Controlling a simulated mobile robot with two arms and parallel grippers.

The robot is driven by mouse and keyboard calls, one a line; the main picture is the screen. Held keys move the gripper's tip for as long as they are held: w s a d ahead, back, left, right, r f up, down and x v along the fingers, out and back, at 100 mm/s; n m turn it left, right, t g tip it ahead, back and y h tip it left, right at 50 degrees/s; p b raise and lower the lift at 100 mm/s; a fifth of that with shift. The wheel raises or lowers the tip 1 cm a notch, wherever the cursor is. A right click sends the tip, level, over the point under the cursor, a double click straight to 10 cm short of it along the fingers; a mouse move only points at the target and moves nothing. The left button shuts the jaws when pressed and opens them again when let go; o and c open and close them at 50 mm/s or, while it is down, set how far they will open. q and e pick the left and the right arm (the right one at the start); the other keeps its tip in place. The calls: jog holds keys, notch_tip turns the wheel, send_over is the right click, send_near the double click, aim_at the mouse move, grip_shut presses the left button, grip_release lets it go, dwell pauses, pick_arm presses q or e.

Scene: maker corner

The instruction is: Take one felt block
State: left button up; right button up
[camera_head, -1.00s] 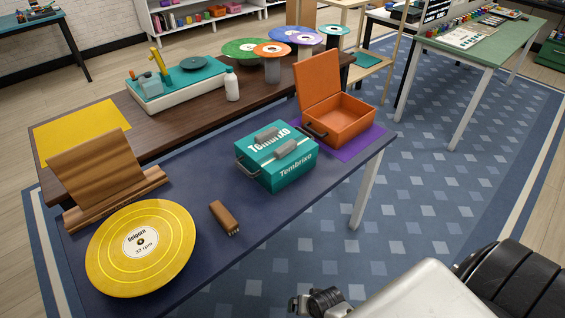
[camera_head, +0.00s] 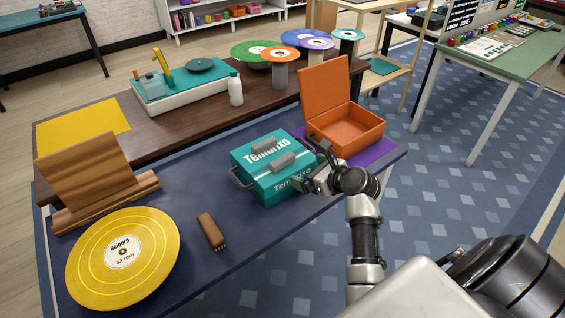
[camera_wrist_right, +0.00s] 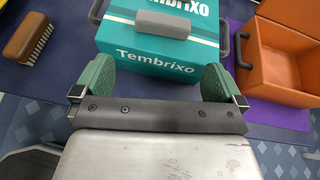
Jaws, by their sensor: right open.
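A teal Tembrixo case (camera_head: 262,184) stands shut on the dark blue table, with a side handle at its left. Two grey blocks, seemingly felt, lie on its lid: a rear one (camera_head: 264,146) and a front one (camera_head: 281,161). In the wrist view a grey block (camera_wrist_right: 163,23) lies on the case lid (camera_wrist_right: 120,38), beyond the fingertips. My right gripper (camera_head: 318,174) is at the case's front right side. In the wrist view its green-padded fingers (camera_wrist_right: 156,78) are spread wide with nothing between them. My left gripper is not in view.
An open orange case (camera_head: 352,132) stands on a purple mat right of the teal case. A brown brush (camera_head: 211,231), a yellow record (camera_head: 122,258) and a wooden stand (camera_head: 95,180) are to the left. A white bottle (camera_head: 235,90) and turntable (camera_head: 180,88) stand behind.

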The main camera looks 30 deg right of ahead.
aim_at(285, 161)
jog(key=shift+m, duration=0.6)
jog(key=shift+w+r+b+x, duration=0.1)
jog(key=shift+r+b+x, duration=0.1)
jog(key=shift+x, duration=1.55)
jog(key=shift+w+r+b+x, duration=0.1)
jog(key=shift+b+x, duration=0.1)
jog(key=shift+x, duration=1.6)
jog(key=shift+w+r+b+x, duration=0.1)
jog(key=shift+r+b+x, duration=0.1)
jog(key=shift+x, duration=1.55)
jog(key=shift+s+d+t, duration=0.1)
jog(key=shift+d+t, duration=0.05)
jog(key=shift+t, duration=0.15)
jog(key=shift+c, duration=0.3)
jog(key=c, duration=0.5)
